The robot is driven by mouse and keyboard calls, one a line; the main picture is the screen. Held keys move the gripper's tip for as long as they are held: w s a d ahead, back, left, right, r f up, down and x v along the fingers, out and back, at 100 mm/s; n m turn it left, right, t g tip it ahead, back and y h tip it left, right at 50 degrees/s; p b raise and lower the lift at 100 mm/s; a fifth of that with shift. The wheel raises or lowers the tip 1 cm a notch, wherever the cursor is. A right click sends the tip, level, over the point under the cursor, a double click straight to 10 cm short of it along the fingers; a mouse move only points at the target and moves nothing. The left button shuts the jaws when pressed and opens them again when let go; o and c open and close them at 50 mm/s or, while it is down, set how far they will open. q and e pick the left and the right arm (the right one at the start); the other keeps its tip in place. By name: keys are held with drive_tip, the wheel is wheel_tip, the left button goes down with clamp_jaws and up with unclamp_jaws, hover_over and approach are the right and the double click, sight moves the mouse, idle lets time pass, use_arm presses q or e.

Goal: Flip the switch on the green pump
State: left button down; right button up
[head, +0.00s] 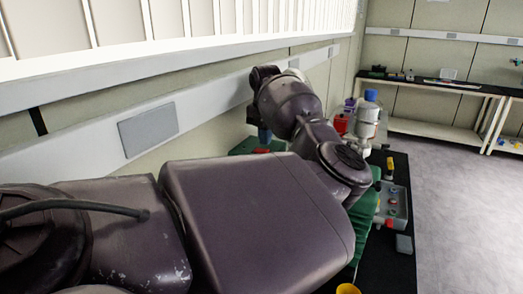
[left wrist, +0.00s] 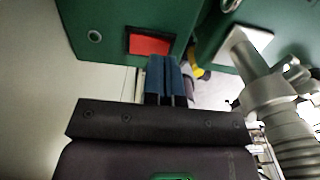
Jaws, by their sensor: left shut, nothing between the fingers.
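The green pump (head: 243,147) is on the bench by the wall, mostly hidden behind my left arm in the head view. Its green casing (left wrist: 108,22) fills the top of the left wrist view. A red switch (left wrist: 150,44) in a dark frame is on that casing; a red patch, likely the switch (head: 261,151), shows in the head view. My left gripper (head: 265,134) has blue fingers (left wrist: 166,68), shut and empty. In the wrist view their tips lie just below the switch, close to its lower right edge; I cannot tell whether they touch. My right gripper is not in view.
A ribbed metal hose with a clamp (left wrist: 263,92) runs close to the right of my left fingers. The wall is close on the left.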

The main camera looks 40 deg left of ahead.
use_arm(q)
drive_tip(key=shift+f+b, duration=0.7)
drive_tip(key=shift+f, duration=0.4)
idle(0.6)
drive_tip(key=shift+r+p, duration=0.8)
drive_tip(key=shift+r, duration=1)
drive_tip(key=shift+r+p, duration=0.55)
drive_tip(key=shift+r, duration=1.2)
